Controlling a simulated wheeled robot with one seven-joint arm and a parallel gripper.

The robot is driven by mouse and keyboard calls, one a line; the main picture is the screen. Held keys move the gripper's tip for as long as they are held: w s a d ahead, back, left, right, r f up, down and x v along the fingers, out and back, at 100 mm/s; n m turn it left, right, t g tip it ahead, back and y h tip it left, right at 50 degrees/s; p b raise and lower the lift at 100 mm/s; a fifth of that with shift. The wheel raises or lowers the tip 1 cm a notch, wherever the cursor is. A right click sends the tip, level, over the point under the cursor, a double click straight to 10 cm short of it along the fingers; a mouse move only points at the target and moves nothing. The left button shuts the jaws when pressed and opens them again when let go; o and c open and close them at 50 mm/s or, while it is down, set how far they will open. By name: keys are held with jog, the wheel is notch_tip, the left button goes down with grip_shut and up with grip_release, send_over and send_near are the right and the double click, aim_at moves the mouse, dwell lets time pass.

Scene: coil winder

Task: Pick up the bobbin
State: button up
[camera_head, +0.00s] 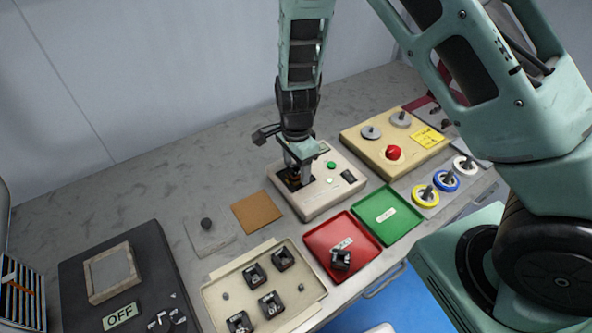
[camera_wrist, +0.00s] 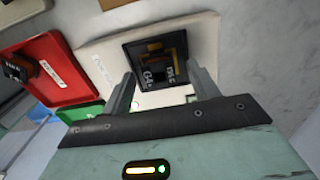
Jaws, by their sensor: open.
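My gripper (camera_head: 297,166) hangs over the left part of a cream box with buttons (camera_head: 335,190). In the wrist view my gripper (camera_wrist: 164,85) is open, with its two fingers apart and nothing held between them. Ahead of the fingers a dark bobbin with copper-coloured winding and pale lettering (camera_wrist: 157,68) sits in a black square recess (camera_wrist: 133,50) on the box. In the head view my gripper mostly hides this bobbin. Another dark bobbin (camera_head: 341,260) lies in the red tray (camera_head: 317,236); it also shows in the wrist view (camera_wrist: 20,68).
Several black bobbins stand in a cream tray (camera_head: 232,286) in front. A green tray (camera_head: 402,222) is right of the red one. A brown pad (camera_head: 257,212) lies left of the box. Behind right are a tan panel with a red knob (camera_head: 393,153) and coloured spools (camera_head: 446,181).

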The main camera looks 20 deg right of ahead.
jog(key=shift+f, duration=0.25)
jog(key=c, duration=1.1)
jog(key=shift+r, duration=0.1)
jog(key=shift+c, duration=0.2)
notch_tip(320, 180, up, 10)
jog(key=shift+b, duration=0.3)
